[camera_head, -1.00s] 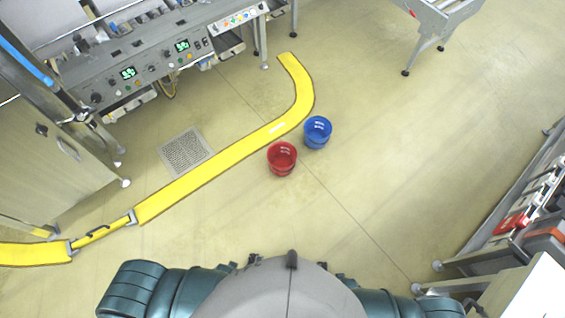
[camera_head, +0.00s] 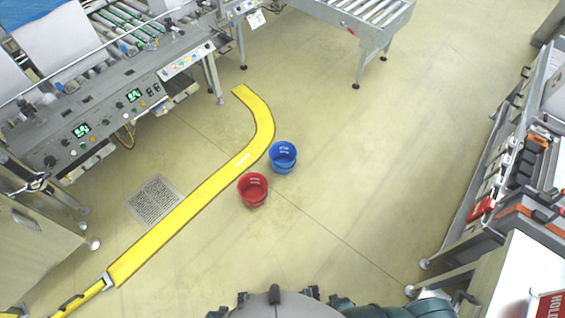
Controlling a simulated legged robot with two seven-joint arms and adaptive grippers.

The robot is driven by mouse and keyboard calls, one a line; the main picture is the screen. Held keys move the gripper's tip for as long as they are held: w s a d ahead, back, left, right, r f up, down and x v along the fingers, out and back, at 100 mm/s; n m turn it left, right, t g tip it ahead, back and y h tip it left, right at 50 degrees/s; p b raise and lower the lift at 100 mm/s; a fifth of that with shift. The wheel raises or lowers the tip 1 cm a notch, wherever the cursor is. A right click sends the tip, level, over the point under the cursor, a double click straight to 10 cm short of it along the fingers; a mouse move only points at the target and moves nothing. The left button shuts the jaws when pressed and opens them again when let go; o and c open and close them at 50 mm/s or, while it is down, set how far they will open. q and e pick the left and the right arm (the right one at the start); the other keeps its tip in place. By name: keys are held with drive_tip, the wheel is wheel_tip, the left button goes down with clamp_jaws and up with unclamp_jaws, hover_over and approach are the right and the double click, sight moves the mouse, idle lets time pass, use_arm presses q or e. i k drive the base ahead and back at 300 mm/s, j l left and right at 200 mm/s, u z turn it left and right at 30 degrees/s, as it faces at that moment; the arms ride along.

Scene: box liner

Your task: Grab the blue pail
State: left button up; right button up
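The blue pail (camera_head: 283,158) stands upright on the floor near the middle of the head view, just right of the yellow floor strip's curve. A red pail (camera_head: 253,190) stands beside it, nearer to me and a little to the left. Both pails appear open at the top. Neither of my grippers shows in the view. Only parts of my own body and shoulder show at the bottom edge, well apart from the pails.
A raised yellow strip (camera_head: 190,207) curves along the floor left of the pails. A floor grate (camera_head: 154,202) lies beyond it. A control-panel machine (camera_head: 110,110) stands at the upper left, and a roller conveyor (camera_head: 358,32) at the top. Shelving (camera_head: 490,190) lines the right. Floor right of the pails is clear.

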sight(282, 154)
drive_tip(key=i+l, duration=0.8)
drive_tip(key=i+l+z, duration=0.05)
drive_tip(key=i, duration=0.05)
